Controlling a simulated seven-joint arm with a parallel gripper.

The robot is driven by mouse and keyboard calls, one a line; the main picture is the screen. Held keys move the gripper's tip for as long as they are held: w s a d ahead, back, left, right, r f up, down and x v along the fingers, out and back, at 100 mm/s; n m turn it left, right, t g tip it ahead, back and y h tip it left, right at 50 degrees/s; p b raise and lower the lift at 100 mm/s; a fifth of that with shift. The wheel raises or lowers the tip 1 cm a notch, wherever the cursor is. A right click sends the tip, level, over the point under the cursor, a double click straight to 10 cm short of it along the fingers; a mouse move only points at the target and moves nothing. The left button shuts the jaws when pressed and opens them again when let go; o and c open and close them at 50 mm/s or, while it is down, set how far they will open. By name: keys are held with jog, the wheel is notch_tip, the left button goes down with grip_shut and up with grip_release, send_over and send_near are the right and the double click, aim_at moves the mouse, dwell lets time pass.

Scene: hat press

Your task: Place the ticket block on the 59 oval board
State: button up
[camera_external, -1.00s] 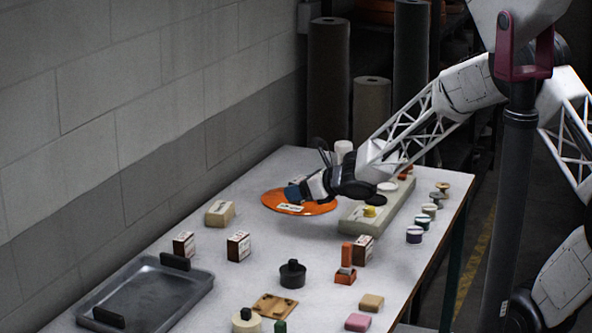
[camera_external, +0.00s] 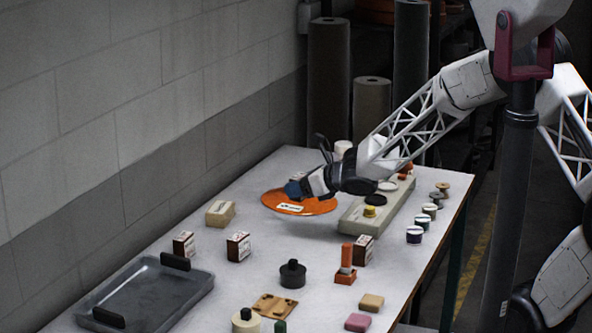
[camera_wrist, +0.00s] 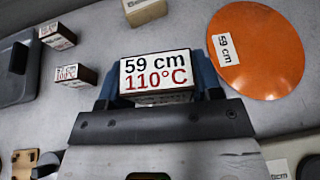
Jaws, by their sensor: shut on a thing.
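My gripper (camera_wrist: 160,85) is shut on the ticket block (camera_wrist: 157,71), a small block with a white top face reading "59 cm" and "110°C". Blue fingers press on its two sides in the wrist view. The orange oval board (camera_wrist: 256,51) lies flat to the right of the gripper there, with a "59 cm" label (camera_wrist: 224,49). The held block is mostly hidden there by the gripper.
Other labelled blocks (camera_external: 238,247) stand on the table, with a beige block (camera_external: 220,214) close to the board's left. A long pale slab (camera_external: 350,217) lies right of the board. A grey tray (camera_external: 205,287) is at the front left. The wall borders the left side.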

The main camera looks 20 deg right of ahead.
jog(key=shift+w+d, duration=0.1)
jog(key=shift+d, duration=0.05)
jog(key=shift+w+d+f+n+g+y, duration=0.2)
jog(key=shift+w+d+n+g+y, duration=0.4)
jog(key=shift+d, duration=0.35)
jog(key=shift+w+d+f+n+g+y, duration=0.2)
jog(key=shift+d+f+n+g+y, duration=0.35)
jog(key=shift+d, duration=0.75)
jog(key=shift+w+d+f+n+g+y, duration=0.2)
jog(key=shift+d+f+n+g+y, duration=0.2)
jog(key=shift+d+f+n+g, duration=0.6)
jog(key=shift+w+d+f+n+g+y, duration=0.25)
jog(key=shift+d+n+y, duration=0.25)
jog(key=shift+d, duration=1.05)
jog(key=shift+w+a+f, duration=0.25)
jog(key=shift+w+a, duration=0.25)
jog(key=shift+w, duration=2.1)
jog(key=shift+w+a+f, duration=0.25)
jog(key=shift+w+a, duration=0.25)
jog(key=shift+w, duration=2.1)
jog(key=shift+w+a+f, duration=0.25)
jog(key=shift+w+a, duration=0.25)
jog(key=shift+w, duration=2.1)
jog(key=shift+f, duration=0.15)
